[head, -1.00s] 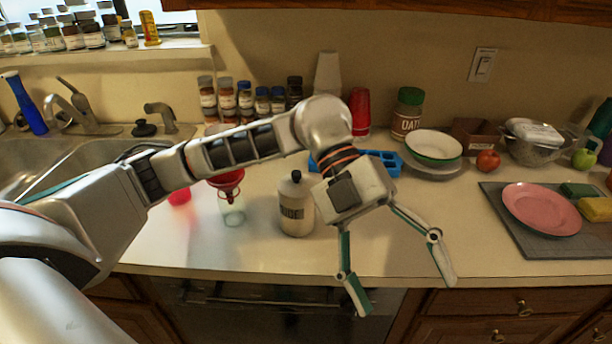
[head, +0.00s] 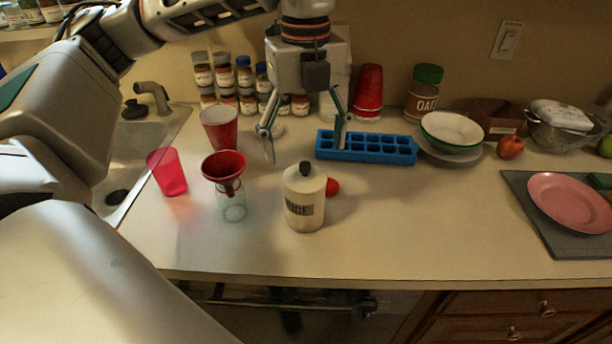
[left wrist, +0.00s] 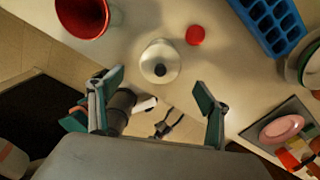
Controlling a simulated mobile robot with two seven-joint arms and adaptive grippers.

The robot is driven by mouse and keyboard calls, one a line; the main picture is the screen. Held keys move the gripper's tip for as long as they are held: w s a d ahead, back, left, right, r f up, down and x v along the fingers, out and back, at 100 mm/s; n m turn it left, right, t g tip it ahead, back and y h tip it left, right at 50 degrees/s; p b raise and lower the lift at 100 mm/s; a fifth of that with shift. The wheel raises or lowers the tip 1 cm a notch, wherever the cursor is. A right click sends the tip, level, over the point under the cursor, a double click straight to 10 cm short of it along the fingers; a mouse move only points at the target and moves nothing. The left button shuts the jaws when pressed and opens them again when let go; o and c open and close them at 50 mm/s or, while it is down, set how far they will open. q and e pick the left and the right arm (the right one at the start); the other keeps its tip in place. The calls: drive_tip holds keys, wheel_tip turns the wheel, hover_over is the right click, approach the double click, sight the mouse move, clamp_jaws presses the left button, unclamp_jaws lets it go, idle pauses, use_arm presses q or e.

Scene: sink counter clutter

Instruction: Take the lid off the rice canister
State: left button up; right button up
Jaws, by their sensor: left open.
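The rice canister (head: 303,210) stands upright on the counter, cream-coloured with a dark label. Its pale lid (head: 305,182) with a black knob is on top. In the left wrist view the canister (left wrist: 152,48) is seen from above, its knob ahead of and between my fingers. My left gripper (head: 305,151) is open and empty, pointing down behind and above the canister in the head view. It also shows open in the left wrist view (left wrist: 159,88), apart from the lid. My right gripper cannot be made out.
A jar with a red funnel (head: 224,166) and red cups (head: 167,172) stand left of the canister. A small red round thing (head: 332,187) sits close behind it. A blue ice tray (head: 366,147) lies behind right.

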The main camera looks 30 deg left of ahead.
sight(305, 164)
use_arm(q)
drive_tip(key=shift+a+f, duration=0.1)
drive_tip(key=shift+f, duration=2.6)
drive_tip(key=c, duration=1.1)
